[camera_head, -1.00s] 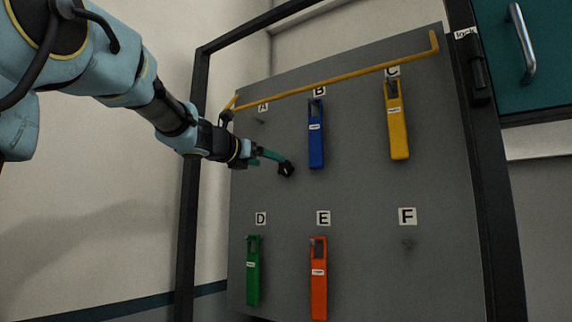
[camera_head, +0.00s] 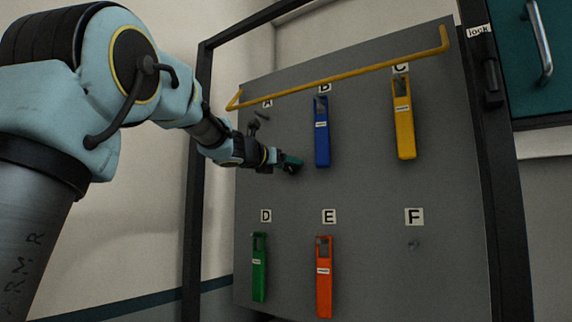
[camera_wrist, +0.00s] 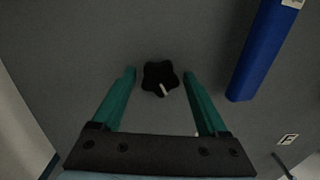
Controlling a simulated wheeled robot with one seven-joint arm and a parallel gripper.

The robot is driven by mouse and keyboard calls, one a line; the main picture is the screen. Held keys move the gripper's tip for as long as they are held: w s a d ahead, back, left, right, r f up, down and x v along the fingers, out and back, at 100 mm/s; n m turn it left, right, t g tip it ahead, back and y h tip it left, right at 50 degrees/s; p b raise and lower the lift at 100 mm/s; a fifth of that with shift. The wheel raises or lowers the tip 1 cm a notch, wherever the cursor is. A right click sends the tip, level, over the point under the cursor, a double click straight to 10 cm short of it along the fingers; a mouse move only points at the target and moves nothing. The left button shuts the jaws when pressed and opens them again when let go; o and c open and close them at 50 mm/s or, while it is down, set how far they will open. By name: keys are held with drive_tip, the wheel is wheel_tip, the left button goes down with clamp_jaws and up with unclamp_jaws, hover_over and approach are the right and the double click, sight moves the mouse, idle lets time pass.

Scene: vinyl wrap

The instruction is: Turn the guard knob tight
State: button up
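The guard knob, a black star-shaped knob with a white mark, is on the grey board in the wrist view (camera_wrist: 157,72). In the head view the knob (camera_head: 292,169) is partly hidden by my gripper, left of the blue tool. My gripper (camera_head: 289,161) reaches it from the left. In the wrist view my gripper (camera_wrist: 160,75) is open, with one teal finger on each side of the knob and a visible gap on both sides. The white mark points down and slightly right. The yellow guard bar (camera_head: 345,70) crosses the upper board.
Blue (camera_head: 321,140), yellow (camera_head: 404,135), green (camera_head: 259,275) and orange (camera_head: 324,285) tools hang on the grey board (camera_head: 360,205). The pegs at A (camera_head: 261,115) and F (camera_head: 413,245) are bare. A dark frame post (camera_head: 194,220) stands left of the board.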

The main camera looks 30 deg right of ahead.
drive_tip(key=c, duration=1.1)
